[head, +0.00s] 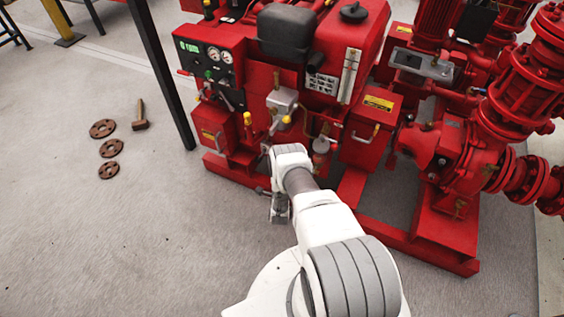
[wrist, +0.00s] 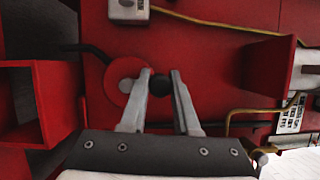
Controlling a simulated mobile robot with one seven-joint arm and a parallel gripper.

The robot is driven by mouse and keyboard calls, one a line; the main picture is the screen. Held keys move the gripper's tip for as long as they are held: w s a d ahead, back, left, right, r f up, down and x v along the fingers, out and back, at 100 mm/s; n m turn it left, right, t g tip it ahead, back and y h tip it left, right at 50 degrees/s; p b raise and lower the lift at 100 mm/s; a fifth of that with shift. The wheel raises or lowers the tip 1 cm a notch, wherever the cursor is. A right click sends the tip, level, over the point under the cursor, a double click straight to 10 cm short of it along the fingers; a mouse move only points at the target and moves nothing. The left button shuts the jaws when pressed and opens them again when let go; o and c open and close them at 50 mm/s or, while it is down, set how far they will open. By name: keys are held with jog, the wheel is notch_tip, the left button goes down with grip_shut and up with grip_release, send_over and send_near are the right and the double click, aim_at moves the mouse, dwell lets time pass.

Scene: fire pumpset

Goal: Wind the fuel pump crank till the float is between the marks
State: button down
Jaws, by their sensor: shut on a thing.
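My gripper (wrist: 162,74) is shut on a round black knob (wrist: 160,87), which shows between its two fingertips in the wrist view. The knob sits just right of a round red disc with a grey hub (wrist: 125,86), which I take for the crank's pivot; the left finger partly covers it. In the head view my arm hides most of this area. A pale upright gauge strip (head: 348,75) is on the front of the red tank (head: 358,32). The float and marks on it are too small to read.
A panel with dials (head: 214,60) is at the upper left of the pumpset. A grey box (wrist: 128,10) and a brass-coloured pipe (wrist: 215,24) lie above the knob. A red box wall (wrist: 268,75) stands to the right. Flanges and a mallet (head: 140,116) lie on the floor.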

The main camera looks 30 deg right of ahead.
jog(key=shift+d, duration=0.1)
dwell(0.3)
jog(key=c, duration=0.7)
grip_release()
jog(key=shift+o, duration=0.2)
jog(key=shift+s, duration=0.25)
